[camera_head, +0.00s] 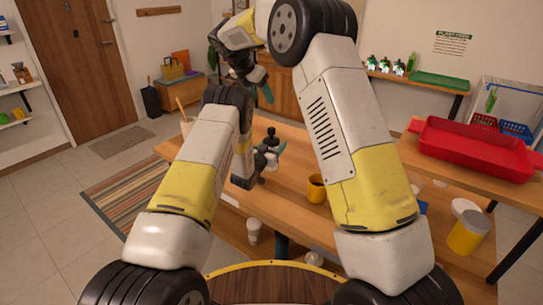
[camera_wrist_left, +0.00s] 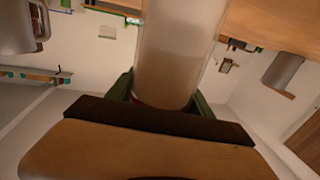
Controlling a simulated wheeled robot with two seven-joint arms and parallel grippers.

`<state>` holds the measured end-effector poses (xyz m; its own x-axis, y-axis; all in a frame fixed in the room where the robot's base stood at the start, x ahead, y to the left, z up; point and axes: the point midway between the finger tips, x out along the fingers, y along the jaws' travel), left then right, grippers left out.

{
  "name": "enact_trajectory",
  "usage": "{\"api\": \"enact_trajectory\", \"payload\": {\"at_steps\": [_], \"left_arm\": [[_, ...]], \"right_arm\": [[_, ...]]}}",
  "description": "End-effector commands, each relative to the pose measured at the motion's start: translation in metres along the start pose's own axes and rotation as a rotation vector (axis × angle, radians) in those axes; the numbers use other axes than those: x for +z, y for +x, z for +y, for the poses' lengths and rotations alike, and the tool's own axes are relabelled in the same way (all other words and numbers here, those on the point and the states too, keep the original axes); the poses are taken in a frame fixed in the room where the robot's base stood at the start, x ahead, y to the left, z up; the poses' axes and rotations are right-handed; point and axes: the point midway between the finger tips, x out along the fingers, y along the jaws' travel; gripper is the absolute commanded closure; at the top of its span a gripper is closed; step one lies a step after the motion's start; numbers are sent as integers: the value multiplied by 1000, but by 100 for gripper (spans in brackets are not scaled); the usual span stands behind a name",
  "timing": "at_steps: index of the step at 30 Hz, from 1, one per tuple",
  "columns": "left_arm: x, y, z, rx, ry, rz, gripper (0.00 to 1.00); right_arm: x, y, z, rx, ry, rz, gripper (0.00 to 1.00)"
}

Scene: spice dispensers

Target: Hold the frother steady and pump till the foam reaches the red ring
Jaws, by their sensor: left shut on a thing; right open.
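The frother (camera_head: 271,143) stands on the wooden table with its dark knob upward, partly hidden by my left gripper (camera_head: 268,160). My left gripper is shut around its body. In the left wrist view the frother is a clear cylinder (camera_wrist_left: 178,50) with cloudy pale-brown contents, between the green fingers of my left gripper (camera_wrist_left: 163,98). A reddish band shows near the cylinder's end by the gripper; the foam level against it is unclear. My right gripper (camera_head: 262,88) is open and empty in the air above the frother, apart from its knob.
A yellow mug (camera_head: 317,189) stands on the table right of the frother. A yellow canister (camera_head: 468,233) and a red tray (camera_head: 480,150) are farther right. My arms hide much of the table.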

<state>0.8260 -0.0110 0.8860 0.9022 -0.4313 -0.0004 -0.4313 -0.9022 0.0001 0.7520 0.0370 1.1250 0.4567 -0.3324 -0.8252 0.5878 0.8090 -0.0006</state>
Motion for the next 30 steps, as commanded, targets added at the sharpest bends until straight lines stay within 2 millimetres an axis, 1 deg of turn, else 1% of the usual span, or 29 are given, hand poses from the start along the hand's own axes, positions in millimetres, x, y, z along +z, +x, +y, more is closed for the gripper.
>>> {"api": "enact_trajectory", "payload": {"at_steps": [1,4,11,12,14,15,16,26,29,30], "left_arm": [[0,0,0,0,0,1,96],[0,0,0,0,0,1,96],[0,0,0,0,0,1,96],[0,0,0,0,0,1,38],[0,0,0,0,0,1,26],[0,0,0,0,0,1,18],[0,0,0,0,0,1,15],[0,-2,0,0,0,0,15],[0,-10,-1,-1,0,0,15],[0,-16,-1,-2,0,-2,15]], "right_arm": [[0,-5,0,1,0,0,44],[0,-10,0,1,0,0,44],[0,-11,0,0,0,0,44],[0,-11,0,0,0,0,44],[0,-10,0,0,0,0,44],[0,-10,0,0,0,0,44],[0,-10,0,0,0,0,44],[0,-10,0,0,0,0,44],[0,-10,0,0,0,0,44],[0,-10,0,0,0,0,44]]}}
